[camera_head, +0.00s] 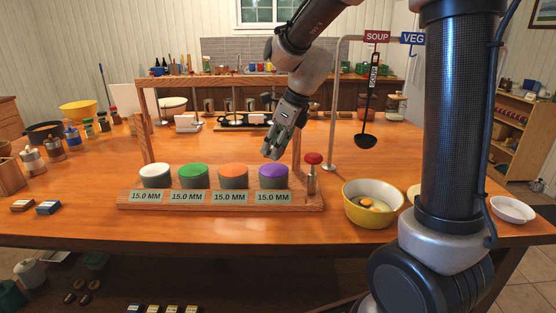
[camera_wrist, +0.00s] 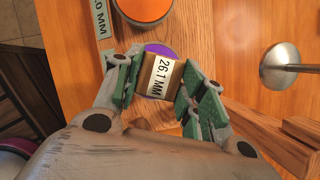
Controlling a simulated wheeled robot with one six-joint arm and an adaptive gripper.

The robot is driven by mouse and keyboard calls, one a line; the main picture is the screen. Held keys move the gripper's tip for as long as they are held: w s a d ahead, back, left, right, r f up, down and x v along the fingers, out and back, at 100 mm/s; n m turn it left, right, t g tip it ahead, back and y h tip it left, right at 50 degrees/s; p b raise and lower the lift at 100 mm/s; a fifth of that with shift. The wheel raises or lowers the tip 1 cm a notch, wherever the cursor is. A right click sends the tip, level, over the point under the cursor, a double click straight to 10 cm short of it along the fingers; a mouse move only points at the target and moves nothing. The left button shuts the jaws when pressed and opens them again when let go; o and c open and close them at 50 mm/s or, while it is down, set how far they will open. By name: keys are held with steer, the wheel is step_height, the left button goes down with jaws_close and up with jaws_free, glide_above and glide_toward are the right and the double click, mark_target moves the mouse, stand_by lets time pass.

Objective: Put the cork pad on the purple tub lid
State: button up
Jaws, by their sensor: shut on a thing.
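The purple lid (camera_head: 273,171) tops the rightmost grey tub in a row on the wooden rack. My gripper (camera_head: 272,150) is just above it, pointing down. In the wrist view my gripper (camera_wrist: 163,88) is shut on the brown cork pad (camera_wrist: 161,76), which bears a "26.1 MM" label and lies between the green finger pads. The purple lid (camera_wrist: 160,49) shows behind the pad, mostly hidden by it. I cannot tell whether the pad touches the lid. The pad is not clearly visible in the head view.
White (camera_head: 155,169), green (camera_head: 193,170) and orange (camera_head: 233,170) lids stand left of the purple one, above "15.0 MM" labels. A red-topped post (camera_head: 313,160) and yellow bowl (camera_head: 373,204) stand to the right. The rack's wooden frame (camera_head: 150,120) rises behind.

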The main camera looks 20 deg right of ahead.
steer(key=shift+f, duration=1.95)
steer(key=shift+f, duration=0.15)
steer(key=o, duration=0.8)
steer(key=shift+a, duration=0.1)
steer(key=v, duration=1.1)
steer(key=s+d+n+h, duration=0.1)
steer(key=s+d+n, duration=0.2)
steer(key=s+n, duration=0.5)
steer(key=s+d+n+h, duration=0.1)
steer(key=s+d+n, duration=0.3)
steer(key=s+n, duration=0.3)
steer(key=s+d+n+t+h, duration=0.1)
steer(key=s+d+n, duration=0.3)
steer(key=s+n, duration=0.4)
steer(key=shift+s+d+f+n, duration=0.1)
steer(key=shift+s+n, duration=0.05)
steer(key=shift+n, duration=0.6)
steer(key=shift+s+d+f+n, duration=0.1)
steer(key=shift+s+n, duration=0.05)
steer(key=shift+n, duration=0.6)
